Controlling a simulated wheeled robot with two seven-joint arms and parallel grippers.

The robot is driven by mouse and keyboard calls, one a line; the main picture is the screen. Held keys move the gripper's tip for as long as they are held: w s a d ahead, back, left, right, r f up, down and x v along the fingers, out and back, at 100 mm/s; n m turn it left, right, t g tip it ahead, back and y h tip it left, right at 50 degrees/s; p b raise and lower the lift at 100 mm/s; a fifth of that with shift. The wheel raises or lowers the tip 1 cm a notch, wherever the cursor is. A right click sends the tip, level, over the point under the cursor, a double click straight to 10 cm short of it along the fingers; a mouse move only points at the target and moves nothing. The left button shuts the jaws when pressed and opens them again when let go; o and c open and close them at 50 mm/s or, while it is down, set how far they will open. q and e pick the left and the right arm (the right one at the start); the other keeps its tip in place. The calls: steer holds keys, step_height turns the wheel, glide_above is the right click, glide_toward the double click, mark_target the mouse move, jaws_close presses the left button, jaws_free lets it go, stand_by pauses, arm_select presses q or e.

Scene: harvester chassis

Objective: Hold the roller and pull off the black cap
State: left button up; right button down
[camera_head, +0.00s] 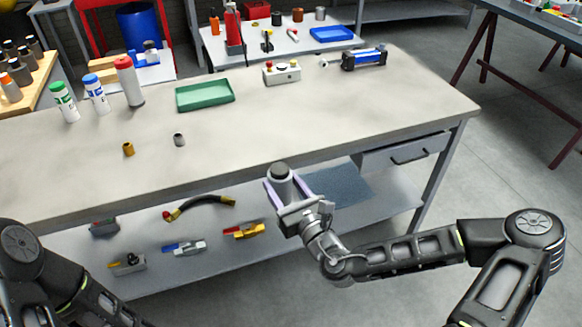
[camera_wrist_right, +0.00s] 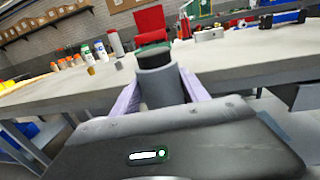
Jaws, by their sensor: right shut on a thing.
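My right gripper (camera_head: 284,186) is shut on the roller (camera_head: 282,190), a grey cylinder held roughly upright in front of the workbench's near edge. The black cap (camera_head: 280,170) sits on the roller's top end. In the right wrist view, the roller (camera_wrist_right: 160,88) stands between the two pale purple fingers, with the cap (camera_wrist_right: 154,62) on top. The lower part of the roller is hidden by the gripper. My left arm shows at the bottom left of the head view, but its gripper is out of the frame.
The workbench (camera_head: 330,115) holds a green tray (camera_head: 205,95), a button box (camera_head: 282,72), several spray cans and two small cylinders (camera_head: 128,149) (camera_head: 179,139). Its near middle is clear. The lower shelf (camera_head: 150,270) carries a hose and several valves. A drawer (camera_head: 405,155) sits at right.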

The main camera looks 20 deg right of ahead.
steer(key=s+a+f+n+g+y, duration=0.2)
steer(key=a+f+n+y, duration=0.1)
steer(key=a+y, duration=0.1)
steer(key=s+a+f+n+g+y, duration=0.2)
steer(key=s+a+f+n+y, duration=0.1)
steer(key=a, duration=0.4)
steer(key=shift+a+f+y, duration=0.2)
steer(key=shift+a+y, duration=0.05)
steer(key=shift+y, duration=0.45)
arm_select(q)
steer(key=shift+o, duration=0.5)
arm_select(e)
steer(key=shift+f, duration=0.1)
